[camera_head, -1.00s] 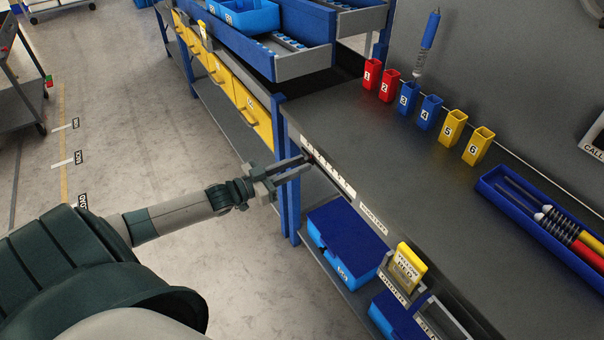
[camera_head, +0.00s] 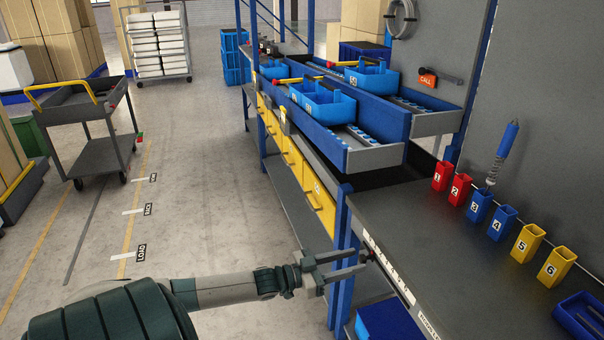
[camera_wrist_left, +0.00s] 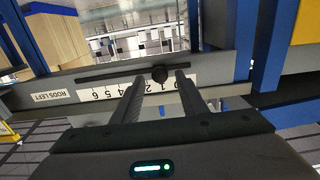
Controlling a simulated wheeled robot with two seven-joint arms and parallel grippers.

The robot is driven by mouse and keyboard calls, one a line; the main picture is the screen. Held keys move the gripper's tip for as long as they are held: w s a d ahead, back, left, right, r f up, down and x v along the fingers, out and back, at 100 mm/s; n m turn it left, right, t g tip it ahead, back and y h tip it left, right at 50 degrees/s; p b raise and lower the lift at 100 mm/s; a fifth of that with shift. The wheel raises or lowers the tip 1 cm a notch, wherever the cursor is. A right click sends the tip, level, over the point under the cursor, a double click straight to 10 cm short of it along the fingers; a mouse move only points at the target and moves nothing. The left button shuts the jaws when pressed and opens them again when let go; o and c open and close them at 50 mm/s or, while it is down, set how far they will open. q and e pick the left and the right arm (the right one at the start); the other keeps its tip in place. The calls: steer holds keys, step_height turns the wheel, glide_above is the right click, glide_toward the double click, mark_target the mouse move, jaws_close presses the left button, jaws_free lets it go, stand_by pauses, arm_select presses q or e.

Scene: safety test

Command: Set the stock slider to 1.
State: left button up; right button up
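The stock slider is a dark slot (camera_wrist_left: 105,76) with a round black knob (camera_wrist_left: 160,74) on the bench's front edge. A white number strip (camera_wrist_left: 104,93) runs along it, seen upside down in the left wrist view, beside a RODS LEFT label (camera_wrist_left: 48,96). The knob is at the low-number end, near 1; the fingers partly cover the strip, so its exact mark is unclear. My left gripper (camera_head: 362,262) is at the bench edge. In the left wrist view its fingers (camera_wrist_left: 160,80) stand either side of the knob, with gaps visible. My right gripper is not in view.
Numbered red, blue and yellow holders (camera_head: 477,206) stand along the bench (camera_head: 440,235). Flow racks with blue bins (camera_head: 325,100) lie beyond. A grey cart (camera_head: 85,120) stands at left; the floor between is open.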

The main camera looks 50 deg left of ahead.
arm_select(q)
steer(key=v, duration=1.5)
steer(key=shift+s, duration=0.15)
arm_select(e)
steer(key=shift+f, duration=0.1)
arm_select(q)
steer(key=shift+a, duration=0.1)
steer(key=shift+f, duration=0.1)
